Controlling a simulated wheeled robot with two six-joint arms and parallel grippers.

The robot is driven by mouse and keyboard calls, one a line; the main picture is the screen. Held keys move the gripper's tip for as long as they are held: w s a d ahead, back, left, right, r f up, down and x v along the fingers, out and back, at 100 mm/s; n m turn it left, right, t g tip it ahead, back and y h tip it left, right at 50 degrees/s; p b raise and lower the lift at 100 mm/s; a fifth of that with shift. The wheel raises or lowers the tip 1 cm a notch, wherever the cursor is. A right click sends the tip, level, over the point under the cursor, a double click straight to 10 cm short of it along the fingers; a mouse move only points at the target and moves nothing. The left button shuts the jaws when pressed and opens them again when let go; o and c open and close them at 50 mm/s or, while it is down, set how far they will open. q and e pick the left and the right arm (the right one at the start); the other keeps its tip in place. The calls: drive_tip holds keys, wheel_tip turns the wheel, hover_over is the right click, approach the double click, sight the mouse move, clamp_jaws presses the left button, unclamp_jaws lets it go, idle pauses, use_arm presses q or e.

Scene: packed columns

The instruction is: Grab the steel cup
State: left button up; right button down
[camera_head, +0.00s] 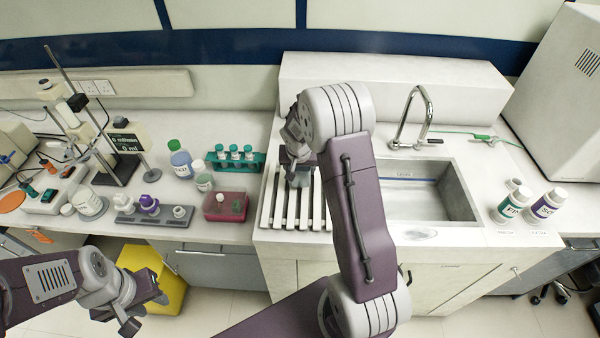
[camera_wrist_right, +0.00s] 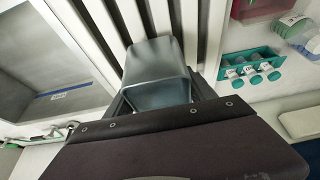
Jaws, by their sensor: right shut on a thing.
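The steel cup (camera_wrist_right: 155,62) shows in the right wrist view as a smooth grey tapered vessel, between the fingers of my right gripper (camera_wrist_right: 160,98). The gripper is shut on it. The cup is over the white slatted rack; I cannot tell whether it touches the slats. In the head view my right gripper (camera_head: 296,160) is above the rack, and the arm and gripper hide most of the cup. My left gripper (camera_head: 147,308) is at lower left in the head view, in front of the counter, open and empty.
The slatted rack (camera_head: 281,200) lies left of the sink (camera_head: 415,205) with its tall faucet (camera_head: 412,110). A green tube rack (camera_head: 236,160) and a red box (camera_head: 225,206) stand close on the left. Two labelled bottles (camera_head: 515,205) (camera_head: 546,203) stand right of the sink.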

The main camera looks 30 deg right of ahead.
drive_tip(key=shift+f, duration=0.9)
drive_tip(key=shift+w+f, duration=0.2)
drive_tip(key=shift+f, duration=0.15)
drive_tip(key=shift+s+f+b, duration=0.1)
drive_tip(key=shift+s+b, duration=0.05)
drive_tip(key=shift+b, duration=0.2)
drive_tip(key=shift+c, duration=1.6)
unclamp_jaws()
